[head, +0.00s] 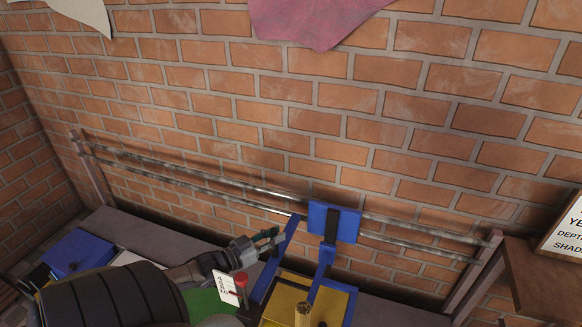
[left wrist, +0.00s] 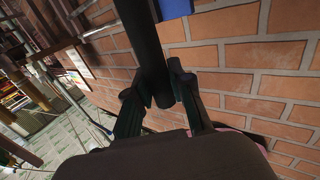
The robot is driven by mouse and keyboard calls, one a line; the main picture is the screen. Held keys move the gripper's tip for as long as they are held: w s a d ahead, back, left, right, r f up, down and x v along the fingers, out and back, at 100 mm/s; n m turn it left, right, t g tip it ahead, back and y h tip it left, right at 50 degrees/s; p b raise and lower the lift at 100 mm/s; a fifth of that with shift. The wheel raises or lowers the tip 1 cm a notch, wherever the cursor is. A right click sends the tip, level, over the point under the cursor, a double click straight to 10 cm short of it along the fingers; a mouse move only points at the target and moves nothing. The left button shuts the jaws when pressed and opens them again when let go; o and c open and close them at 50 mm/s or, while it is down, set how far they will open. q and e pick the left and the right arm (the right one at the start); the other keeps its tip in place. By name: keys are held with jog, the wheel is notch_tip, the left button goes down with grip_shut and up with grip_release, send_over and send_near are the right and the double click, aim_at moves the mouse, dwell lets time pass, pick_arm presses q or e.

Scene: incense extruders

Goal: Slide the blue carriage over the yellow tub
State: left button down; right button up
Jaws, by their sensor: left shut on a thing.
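The blue carriage (head: 347,224) hangs on two metal rails, with blue arms (head: 323,270) reaching down from it. The yellow tub (head: 337,301) is below the carriage at the bottom of the head view, partly behind the blue arms and cut off by the frame edge. My left gripper (head: 268,240) is left of the carriage, beside a slanting blue arm. In the left wrist view my left gripper (left wrist: 164,88) is shut on a dark bar (left wrist: 141,40). A blue block (left wrist: 176,8) shows beside the bar's top. The bar's join to the carriage is hidden. My right gripper is out of view.
The metal rails (head: 185,176) run along the brick wall and are clear left of the carriage. A green area (head: 203,302), a red knob (head: 241,278) and a white label (head: 225,287) lie left of the yellow tub. A blue tub (head: 78,252) is farther left. A wooden shelf (head: 545,280) stands right.

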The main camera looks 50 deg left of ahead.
pick_arm(q)
jog(key=shift+s+a, duration=0.3)
jog(key=shift+a, duration=0.3)
jog(key=shift+s+a, duration=0.3)
jog(key=shift+a, duration=0.3)
jog(key=shift+s+a, duration=0.3)
jog(key=shift+a, duration=0.3)
jog(key=c, duration=1)
grip_release()
jog(key=s, duration=0.4)
jog(key=s+a, duration=0.1)
jog(key=s, duration=0.7)
jog(key=shift+a, duration=0.35)
jog(key=shift+f, duration=0.1)
